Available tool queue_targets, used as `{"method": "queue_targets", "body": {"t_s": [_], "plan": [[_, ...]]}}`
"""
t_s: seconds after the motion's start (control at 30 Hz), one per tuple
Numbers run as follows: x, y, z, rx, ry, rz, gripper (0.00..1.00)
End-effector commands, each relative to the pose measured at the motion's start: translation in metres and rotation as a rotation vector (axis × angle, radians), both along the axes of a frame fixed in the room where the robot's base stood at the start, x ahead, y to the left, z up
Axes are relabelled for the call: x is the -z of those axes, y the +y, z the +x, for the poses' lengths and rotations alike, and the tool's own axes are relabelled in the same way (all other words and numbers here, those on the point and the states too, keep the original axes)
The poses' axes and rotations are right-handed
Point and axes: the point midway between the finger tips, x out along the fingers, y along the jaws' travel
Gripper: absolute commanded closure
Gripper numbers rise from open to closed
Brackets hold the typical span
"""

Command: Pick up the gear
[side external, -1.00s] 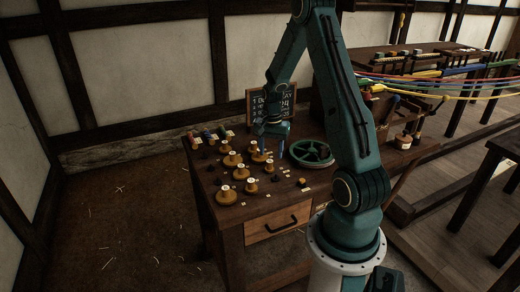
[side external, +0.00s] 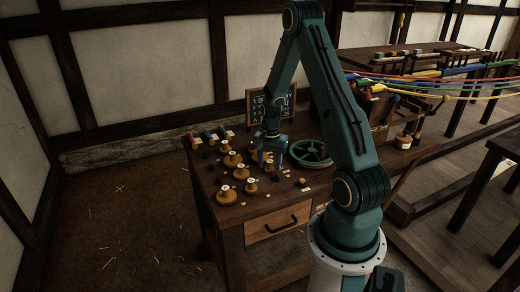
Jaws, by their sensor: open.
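Several round orange-yellow pieces with pale hubs, which look like gears, stand on the wooden table; one is at the front left (side external: 226,196) and another at the middle (side external: 241,172). Small dark pieces lie among them, too small to make out. Which one is the task's gear I cannot tell. My gripper (side external: 272,161) is open, pointing down low over the back middle of the table, just left of the green spoked wheel (side external: 310,153). Its fingers partly hide an orange piece at that spot. Whether they touch it I cannot tell.
A small chalkboard (side external: 258,106) stands behind my gripper. Small coloured items (side external: 208,136) line the back left edge. A drawer (side external: 277,224) is in the table front. Coloured ropes (side external: 440,84) stretch across the right. The table's front right corner is fairly clear.

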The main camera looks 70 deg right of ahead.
Motion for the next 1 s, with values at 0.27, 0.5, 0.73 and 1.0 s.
{"method": "queue_targets", "body": {"t_s": [0.27,0.5,0.73,1.0], "plan": [[0.000,0.000,0.000,0.000,0.000,0.000,0.80],[0.000,0.000,0.000,0.000,0.000,0.000,0.91],[-0.003,0.000,0.000,0.000,0.000,0.000,0.91],[-0.022,-0.001,0.001,0.000,-0.002,-0.002,0.91]]}}
